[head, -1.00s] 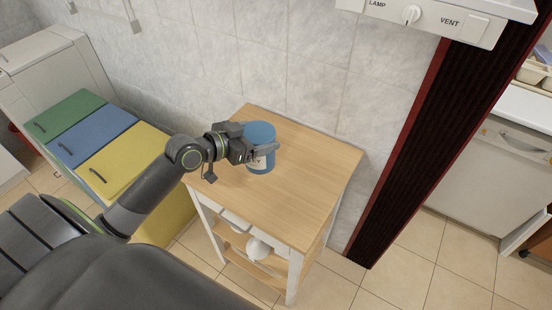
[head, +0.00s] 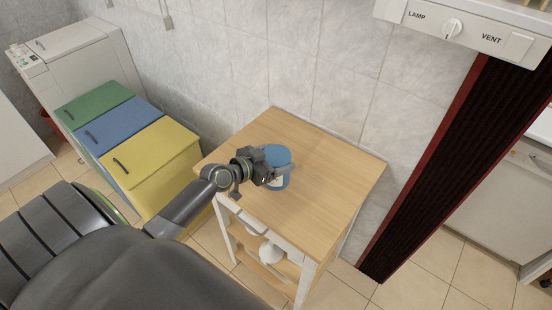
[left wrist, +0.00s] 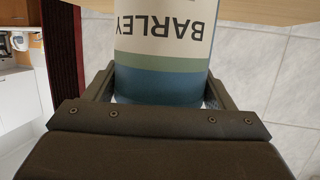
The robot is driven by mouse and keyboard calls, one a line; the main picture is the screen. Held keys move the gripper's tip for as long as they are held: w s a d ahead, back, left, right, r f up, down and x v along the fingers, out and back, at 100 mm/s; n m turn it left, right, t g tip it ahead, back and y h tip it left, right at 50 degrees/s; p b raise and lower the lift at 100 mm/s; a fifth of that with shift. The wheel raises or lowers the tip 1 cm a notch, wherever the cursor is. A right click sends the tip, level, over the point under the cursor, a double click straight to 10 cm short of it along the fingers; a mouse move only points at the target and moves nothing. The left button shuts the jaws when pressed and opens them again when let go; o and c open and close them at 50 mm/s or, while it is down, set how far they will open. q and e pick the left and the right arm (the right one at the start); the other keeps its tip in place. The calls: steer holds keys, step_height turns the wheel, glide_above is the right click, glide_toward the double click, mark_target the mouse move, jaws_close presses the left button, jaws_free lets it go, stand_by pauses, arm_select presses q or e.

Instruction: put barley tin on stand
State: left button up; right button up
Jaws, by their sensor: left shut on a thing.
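The barley tin (head: 277,157) is a blue cylinder with a cream label. In the left wrist view the tin (left wrist: 165,65) shows the word BARLEY upside down. My left gripper (head: 279,172) is shut on the tin, with a finger on each side of it. The stand (head: 320,185) is a small table with a light wooden top and white legs. My right gripper is not in view.
Green, blue and yellow cabinets (head: 150,150) stand left of the stand. A tiled wall (head: 330,60) is behind it, and a dark red-edged panel (head: 425,170) is to its right. White items (head: 270,252) sit on a lower shelf. The right part of the top is clear.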

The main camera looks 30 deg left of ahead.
arm_select(q)
steer(key=o, duration=1.3)
steer(key=shift+r, duration=0.15)
steer(key=shift+b+v, duration=0.9)
steer(key=shift+v, duration=5.1)
